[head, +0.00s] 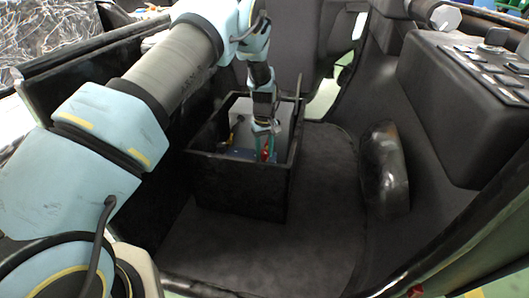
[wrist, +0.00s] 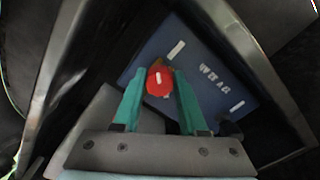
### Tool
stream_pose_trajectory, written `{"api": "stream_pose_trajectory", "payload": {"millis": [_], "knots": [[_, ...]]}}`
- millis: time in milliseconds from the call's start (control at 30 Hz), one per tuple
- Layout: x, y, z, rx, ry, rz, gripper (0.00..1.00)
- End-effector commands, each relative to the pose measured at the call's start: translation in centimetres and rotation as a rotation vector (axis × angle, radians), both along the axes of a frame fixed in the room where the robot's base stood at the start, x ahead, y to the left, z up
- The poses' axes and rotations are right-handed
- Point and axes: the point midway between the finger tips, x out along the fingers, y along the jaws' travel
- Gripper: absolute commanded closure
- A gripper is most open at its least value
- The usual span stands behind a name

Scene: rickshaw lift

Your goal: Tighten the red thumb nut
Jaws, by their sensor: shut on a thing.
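The red thumb nut (wrist: 158,82) sits between the two green fingers of my gripper (wrist: 160,73) in the wrist view, with a white mark on its face. My gripper is shut on it, one finger on each side. The nut lies over a dark blue block (wrist: 205,70) with white lettering and short white marks. In the head view, my gripper (head: 265,148) reaches down into an open black box (head: 240,187). A bit of red (head: 266,154) shows at its fingers there. The nut's underside is hidden.
The black box's walls (wrist: 265,85) rise close around my gripper. A grey surface (wrist: 92,122) lies beside the blue block. In the head view, a small yellow item (head: 238,124) is inside the box. Bare dark floor (head: 320,225) lies right of the box, before a rounded black hump (head: 384,170).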

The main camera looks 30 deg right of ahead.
Motion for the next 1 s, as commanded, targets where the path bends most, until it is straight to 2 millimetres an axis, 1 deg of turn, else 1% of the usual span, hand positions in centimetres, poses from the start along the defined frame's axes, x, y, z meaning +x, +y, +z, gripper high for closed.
{"api": "stream_pose_trajectory", "payload": {"millis": [600,800,1000], "knots": [[0.09,0.16,0.03,-0.001,0.0,-0.565,1.0],[0.11,0.19,0.04,-0.001,0.0,-0.702,1.0],[0.16,0.22,0.05,-0.001,0.0,-0.79,1.0]]}}
